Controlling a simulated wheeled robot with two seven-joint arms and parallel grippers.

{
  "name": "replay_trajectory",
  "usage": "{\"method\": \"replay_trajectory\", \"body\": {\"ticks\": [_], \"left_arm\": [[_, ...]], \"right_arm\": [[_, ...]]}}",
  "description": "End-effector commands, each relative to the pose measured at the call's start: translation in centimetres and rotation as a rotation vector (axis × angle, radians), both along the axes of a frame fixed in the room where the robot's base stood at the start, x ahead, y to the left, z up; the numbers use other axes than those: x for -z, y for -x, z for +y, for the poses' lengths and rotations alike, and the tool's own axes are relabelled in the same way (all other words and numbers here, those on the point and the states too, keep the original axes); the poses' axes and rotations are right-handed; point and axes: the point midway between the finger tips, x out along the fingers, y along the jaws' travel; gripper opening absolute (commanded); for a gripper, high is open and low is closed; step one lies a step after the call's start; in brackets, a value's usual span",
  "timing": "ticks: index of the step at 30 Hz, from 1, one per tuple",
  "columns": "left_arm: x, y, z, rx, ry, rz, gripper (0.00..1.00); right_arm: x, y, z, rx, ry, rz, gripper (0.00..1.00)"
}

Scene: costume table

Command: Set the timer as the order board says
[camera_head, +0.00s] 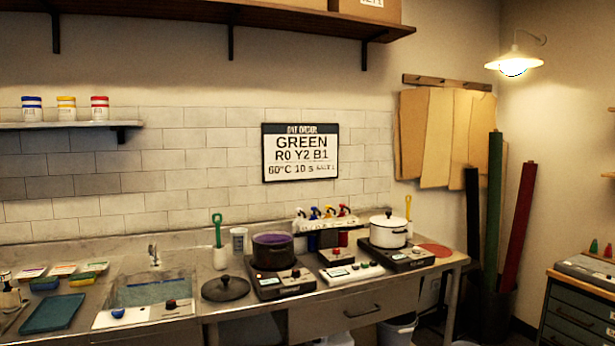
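The order board (300,152) hangs on the tiled wall. It reads "GREEN", "R0 Y2 B1" and a smaller line that looks like "60°C 10 s", with its end too small to read. A low white panel with small buttons (352,274) lies at the counter's front, between two hot plates. It may be the timer, but its markings are too small to read. A dark pot with purple contents (272,250) stands on the left hot plate (282,284). A white pot (389,231) stands on the right hot plate (404,261). Neither gripper shows.
A black lid (225,289) lies left of the dark pot. A sink (152,290) is further left, with a blue tray (52,314) beside it. Several coloured-top bottles (328,215) stand in a rack behind the panel. A drawer cabinet (580,315) stands at the right.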

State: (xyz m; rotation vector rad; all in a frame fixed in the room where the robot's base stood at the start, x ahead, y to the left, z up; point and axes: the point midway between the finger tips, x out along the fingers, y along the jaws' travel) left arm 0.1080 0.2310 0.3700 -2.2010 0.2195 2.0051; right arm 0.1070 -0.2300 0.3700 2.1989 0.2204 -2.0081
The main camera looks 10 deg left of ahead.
Motion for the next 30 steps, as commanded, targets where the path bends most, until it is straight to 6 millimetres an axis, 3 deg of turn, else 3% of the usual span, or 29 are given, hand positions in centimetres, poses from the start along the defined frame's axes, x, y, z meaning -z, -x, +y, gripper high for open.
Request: {"method": "replay_trajectory", "body": {"ticks": [14,23,30], "left_arm": [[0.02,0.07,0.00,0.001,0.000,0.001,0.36],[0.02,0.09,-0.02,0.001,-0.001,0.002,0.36],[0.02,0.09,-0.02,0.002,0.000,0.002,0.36]], "right_arm": [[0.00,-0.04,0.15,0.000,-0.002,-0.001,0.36],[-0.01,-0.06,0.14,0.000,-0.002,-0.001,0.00],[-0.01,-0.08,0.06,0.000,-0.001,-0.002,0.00]]}}
